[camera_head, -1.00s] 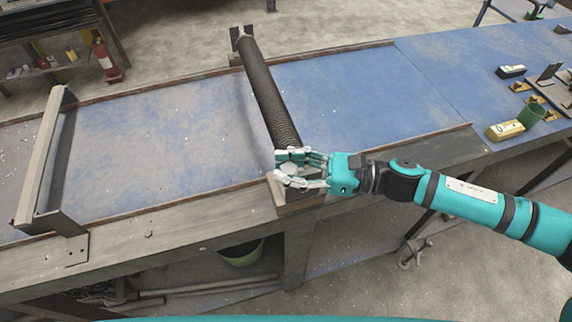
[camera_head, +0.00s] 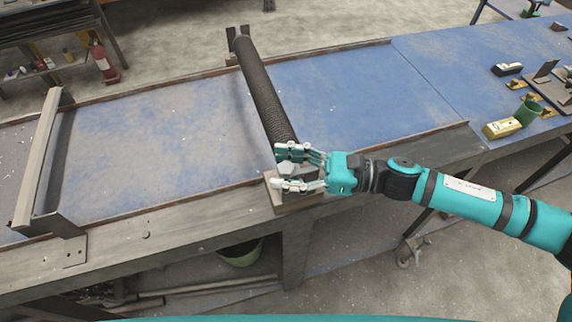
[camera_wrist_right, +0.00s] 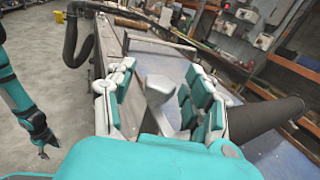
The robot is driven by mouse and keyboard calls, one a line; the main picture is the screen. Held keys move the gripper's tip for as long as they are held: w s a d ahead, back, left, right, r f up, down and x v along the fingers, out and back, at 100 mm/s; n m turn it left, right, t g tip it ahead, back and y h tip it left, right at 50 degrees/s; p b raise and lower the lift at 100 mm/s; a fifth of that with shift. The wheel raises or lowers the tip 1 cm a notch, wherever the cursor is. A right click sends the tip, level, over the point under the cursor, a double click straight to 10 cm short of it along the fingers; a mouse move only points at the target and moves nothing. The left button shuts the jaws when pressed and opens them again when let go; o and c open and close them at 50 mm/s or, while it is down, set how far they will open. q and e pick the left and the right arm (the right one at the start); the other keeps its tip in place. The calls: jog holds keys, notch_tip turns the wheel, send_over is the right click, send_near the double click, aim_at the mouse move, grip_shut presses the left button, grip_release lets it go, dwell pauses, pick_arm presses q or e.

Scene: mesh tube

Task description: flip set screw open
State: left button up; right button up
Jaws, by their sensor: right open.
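The dark ribbed mesh tube (camera_head: 262,92) lies across the blue table, its near end at a bracket (camera_head: 297,200) on the front rail. My right gripper (camera_head: 280,168) is at this near end, with its fingers spread apart. In the right wrist view, a pale grey flared knob, seemingly the set screw (camera_wrist_right: 158,88), stands between the open fingers of my right gripper (camera_wrist_right: 150,95). Whether a finger touches it I cannot tell. The tube also shows at the right there (camera_wrist_right: 268,118).
A grey crossbar frame (camera_head: 42,165) stands at the left of the table. A green cup (camera_head: 527,113) and a yellow box (camera_head: 502,128) are at the right. The blue surface (camera_head: 345,95) beside the tube is clear. A green bucket (camera_head: 240,254) is below.

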jog(key=shift+d, duration=0.15)
jog(key=s+d, duration=0.1)
jog(key=d, duration=1)
jog(key=shift+s+d, duration=0.2)
jog(key=shift+d, duration=0.1)
